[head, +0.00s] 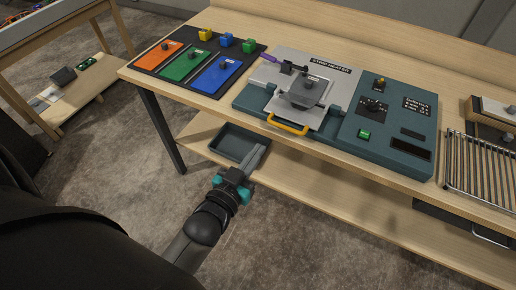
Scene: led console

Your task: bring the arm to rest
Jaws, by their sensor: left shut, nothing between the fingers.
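My left arm comes in from the bottom left. My left gripper (257,158) is shut and empty, in front of the table's near edge and seen over the dark tray on the lower shelf. It looks apart from the console. The teal console with a strip heater (388,146) stands on the table, with a yellow handle (287,125), a grey block on its plate, knobs, a green button (364,134) and a dark display. My right gripper is not in view.
The wooden table (330,163) has a lower shelf holding a dark tray (229,144). A metal rack (478,165) is at right. Carpet in front is clear.

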